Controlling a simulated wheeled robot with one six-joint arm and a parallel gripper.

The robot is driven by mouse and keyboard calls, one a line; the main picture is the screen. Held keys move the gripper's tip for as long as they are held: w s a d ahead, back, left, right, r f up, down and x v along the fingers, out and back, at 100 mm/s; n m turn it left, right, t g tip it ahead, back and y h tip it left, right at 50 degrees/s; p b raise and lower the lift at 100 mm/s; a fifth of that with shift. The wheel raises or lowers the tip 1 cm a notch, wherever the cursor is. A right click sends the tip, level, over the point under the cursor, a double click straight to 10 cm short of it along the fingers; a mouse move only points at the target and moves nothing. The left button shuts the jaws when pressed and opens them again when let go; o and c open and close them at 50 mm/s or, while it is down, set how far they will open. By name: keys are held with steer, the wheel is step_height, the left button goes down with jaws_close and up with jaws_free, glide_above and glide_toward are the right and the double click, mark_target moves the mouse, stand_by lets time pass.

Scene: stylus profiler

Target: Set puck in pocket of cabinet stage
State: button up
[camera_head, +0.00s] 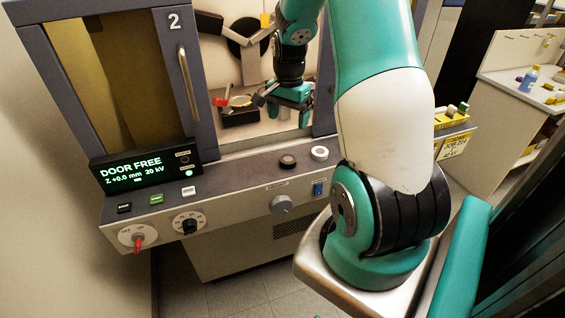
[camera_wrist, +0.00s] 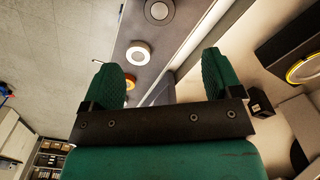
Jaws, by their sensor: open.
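The cabinet stage (camera_head: 240,119) is a black block inside the open cabinet, with a yellow ring on top; it also shows at the right of the wrist view (camera_wrist: 275,45). I cannot tell whether the ring is the pocket's rim or a part lying in it. Two round pieces lie on the ledge in front of the opening: a dark puck (camera_head: 288,161) and a white ring-shaped puck (camera_head: 319,153). Both also show in the wrist view, the dark one (camera_wrist: 159,11) beyond the white one (camera_wrist: 138,53). My gripper (camera_head: 292,95) is open and empty, inside the opening right of the stage.
The cabinet door (camera_head: 120,75) with its handle covers the left side. The display (camera_head: 139,172) reads DOOR FREE. Knobs and switches line the front panel. A red-tipped item (camera_head: 221,102) is beside the stage. A bench (camera_head: 510,85) with bottles stands at right.

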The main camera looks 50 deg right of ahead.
steer(key=p, duration=0.2)
glide_above(288, 158)
steer(key=f, duration=0.8)
steer(key=shift+a+f, duration=0.25)
steer(key=shift+f, duration=0.15)
steer(key=shift+d+f+p, duration=0.2)
steer(key=shift+f+p, duration=0.6)
steer(key=shift+f, duration=1.85)
steer(key=shift+c, duration=0.3)
steer(key=c, duration=1)
steer(key=shift+c, duration=0.2)
steer(key=shift+r, duration=0.15)
